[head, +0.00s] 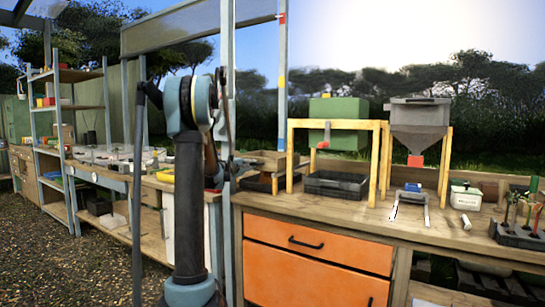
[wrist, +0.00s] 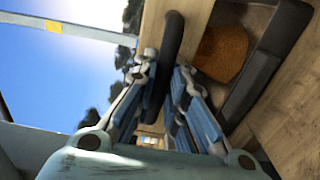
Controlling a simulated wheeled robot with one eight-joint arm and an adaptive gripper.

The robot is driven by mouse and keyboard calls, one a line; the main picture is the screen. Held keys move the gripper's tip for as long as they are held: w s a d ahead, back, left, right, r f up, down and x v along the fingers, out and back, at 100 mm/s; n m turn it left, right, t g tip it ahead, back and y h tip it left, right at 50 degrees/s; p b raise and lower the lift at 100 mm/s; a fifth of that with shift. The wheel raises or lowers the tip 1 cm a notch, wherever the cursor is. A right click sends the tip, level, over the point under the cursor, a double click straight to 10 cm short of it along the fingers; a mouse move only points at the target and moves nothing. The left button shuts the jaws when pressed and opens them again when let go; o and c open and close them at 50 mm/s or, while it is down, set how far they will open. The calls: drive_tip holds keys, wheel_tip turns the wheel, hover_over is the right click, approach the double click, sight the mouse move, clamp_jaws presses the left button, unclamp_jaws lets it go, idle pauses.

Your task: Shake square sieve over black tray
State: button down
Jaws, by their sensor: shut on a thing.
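The square sieve (head: 268,159) is a shallow wooden frame, seen in the head view just right of my arm, above a black tray (head: 262,184) on the bench. In the wrist view, the sieve's wooden side (wrist: 152,24) carries a dark handle bar (wrist: 173,38). My gripper (wrist: 163,75) is shut on that bar, one blue-grey finger on each side. A dark tray rim (wrist: 262,72) lies beyond, with a brown-orange patch (wrist: 222,52) inside it. In the head view my arm and a post hide most of the gripper. The sieve's mesh cannot be seen.
A wooden stand (head: 335,124) with another black tray (head: 337,185) under it is close on the right. A grey hopper (head: 418,120) stands further right. A grey upright post (head: 228,110) rises beside my arm. The bench front has orange drawers (head: 318,245).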

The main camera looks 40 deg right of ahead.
drive_tip(key=x, duration=0.6)
drive_tip(key=shift+d+f, duration=0.1)
drive_tip(key=shift+d, duration=0.15)
drive_tip(key=shift+v, duration=3.45)
drive_tip(key=shift+x, duration=3.5)
drive_tip(key=shift+c, duration=1)
unclamp_jaws()
drive_tip(key=shift+w, duration=0.15)
drive_tip(key=shift+a, duration=0.1)
drive_tip(key=v, duration=1)
